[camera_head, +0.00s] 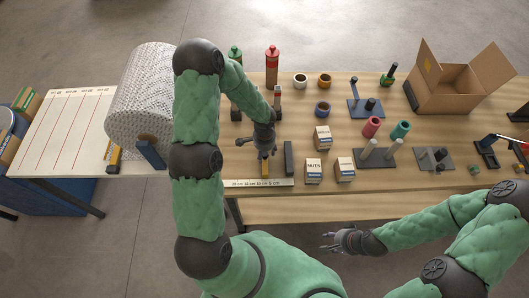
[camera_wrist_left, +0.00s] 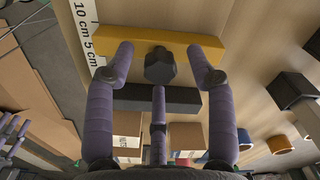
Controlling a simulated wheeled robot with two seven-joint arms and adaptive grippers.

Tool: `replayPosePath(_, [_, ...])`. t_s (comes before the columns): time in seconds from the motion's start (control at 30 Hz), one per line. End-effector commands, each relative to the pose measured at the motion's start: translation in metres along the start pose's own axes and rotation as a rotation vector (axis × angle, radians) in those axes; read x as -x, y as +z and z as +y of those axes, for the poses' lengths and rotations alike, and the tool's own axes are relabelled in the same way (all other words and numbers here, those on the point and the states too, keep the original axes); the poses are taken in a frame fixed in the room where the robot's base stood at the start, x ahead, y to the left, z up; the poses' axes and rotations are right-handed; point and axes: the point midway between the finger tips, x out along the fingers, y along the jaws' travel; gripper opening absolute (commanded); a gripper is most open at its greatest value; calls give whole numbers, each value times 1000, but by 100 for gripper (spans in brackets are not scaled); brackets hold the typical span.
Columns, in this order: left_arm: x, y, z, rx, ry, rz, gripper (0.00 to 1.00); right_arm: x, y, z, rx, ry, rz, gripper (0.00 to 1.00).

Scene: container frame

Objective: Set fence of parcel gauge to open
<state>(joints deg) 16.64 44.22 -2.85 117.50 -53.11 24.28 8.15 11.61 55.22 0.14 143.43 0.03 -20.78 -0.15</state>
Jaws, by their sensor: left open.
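The parcel gauge has a pale ruler strip (camera_head: 250,184) with centimetre marks at the table's front edge; the strip also shows in the left wrist view (camera_wrist_left: 91,35). Its yellow fence (camera_head: 265,168) stands across from the strip. In the left wrist view the yellow fence (camera_wrist_left: 122,42) carries a dark knob (camera_wrist_left: 159,66). A dark grey bar (camera_head: 289,158) lies parallel, to the right of the fence. My left gripper (camera_head: 264,153) is over the fence, fingers spread on both sides of the knob, open and empty. My right gripper (camera_head: 327,243) is open and empty in front of the table.
Nuts boxes (camera_head: 313,171) stand right of the gauge. A board with two pegs (camera_head: 378,156) and an open cardboard box (camera_head: 462,88) are further right. A large wrapped roll (camera_head: 141,95) stands at left. Several rings and bottles stand behind. Bare table lies between these things.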

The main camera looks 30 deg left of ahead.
Motion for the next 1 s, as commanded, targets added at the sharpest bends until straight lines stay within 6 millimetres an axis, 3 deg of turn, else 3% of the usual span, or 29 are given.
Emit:
replayPosePath(0.23, [-1, 0, 0, 0, 0, 0, 55, 0, 0, 0, 0, 0, 0, 40])
replayPosePath(0.27, [-1, 0, 0, 0, 0, 0, 50, 0, 0, 0, 0, 0, 0, 40])
replayPosePath(0.43, [-1, 0, 0, -1, 0, 0, 2, 0, 0, 0, 0, 0, 0, 40])
replayPosePath(0.77, [-2, 8, -5, 1, 1, -1, 0, -3, 0, 1, 0, 0, 0, 40])
replayPosePath(1.0, [-2, 47, -31, 7, 1, -1, 0, -11, 0, 4, 0, 0, 0, 40])
